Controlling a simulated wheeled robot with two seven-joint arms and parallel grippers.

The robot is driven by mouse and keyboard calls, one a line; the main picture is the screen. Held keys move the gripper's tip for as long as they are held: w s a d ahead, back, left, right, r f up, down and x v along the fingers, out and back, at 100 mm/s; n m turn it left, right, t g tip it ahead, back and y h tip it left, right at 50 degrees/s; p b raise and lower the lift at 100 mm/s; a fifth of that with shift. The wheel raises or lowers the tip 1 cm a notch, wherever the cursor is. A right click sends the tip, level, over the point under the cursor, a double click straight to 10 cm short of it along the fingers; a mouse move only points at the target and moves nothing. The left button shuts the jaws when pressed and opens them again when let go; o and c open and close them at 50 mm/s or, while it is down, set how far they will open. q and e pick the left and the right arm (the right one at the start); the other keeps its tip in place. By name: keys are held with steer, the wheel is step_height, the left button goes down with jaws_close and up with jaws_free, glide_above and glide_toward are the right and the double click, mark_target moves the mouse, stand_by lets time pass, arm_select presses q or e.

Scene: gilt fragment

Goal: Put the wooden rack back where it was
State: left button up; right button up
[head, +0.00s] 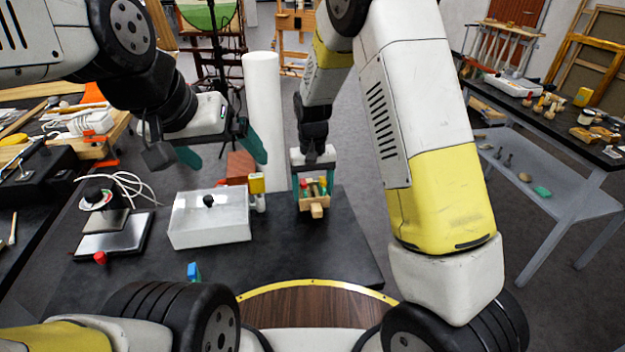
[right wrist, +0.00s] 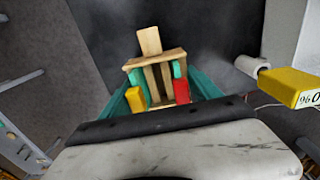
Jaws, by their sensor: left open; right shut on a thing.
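The wooden rack (head: 314,203) is at the right part of the dark table in the head view, a small light-wood frame with red, yellow and green pieces in it. My right gripper (head: 314,181) comes down over it and is shut on it, with teal fingers on either side. In the right wrist view the rack (right wrist: 155,62) lies between the fingers of the right gripper (right wrist: 160,92). I cannot tell whether the rack touches the table. My left gripper (head: 222,156) is open and empty above the white box, left of the rack.
The white box (head: 210,230) with a black knob stands left of the rack, with a yellow piece (head: 257,183) at its corner. A reddish block (head: 240,166) is behind it. A scale-like device (head: 110,235) stands left. A blue piece (head: 193,271) lies in front. The table (head: 310,255) is clear at front right.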

steer(key=shift+f, duration=0.9)
steer(key=o, duration=1.4)
steer(key=shift+f, duration=0.15)
step_height(320, 180, up, 11)
steer(key=s+d+r+t+y, duration=0.2)
steer(key=s+d+r, duration=0.7)
steer(key=r, duration=0.4)
steer(key=s+d+r+m+t, duration=0.1)
steer(key=s+d+r+t, duration=0.2)
steer(key=s, duration=1)
steer(key=shift+d+r+m+t, duration=0.25)
steer(key=shift+d+t, duration=0.35)
steer(key=shift+d, duration=0.5)
steer(key=shift+s, duration=0.1)
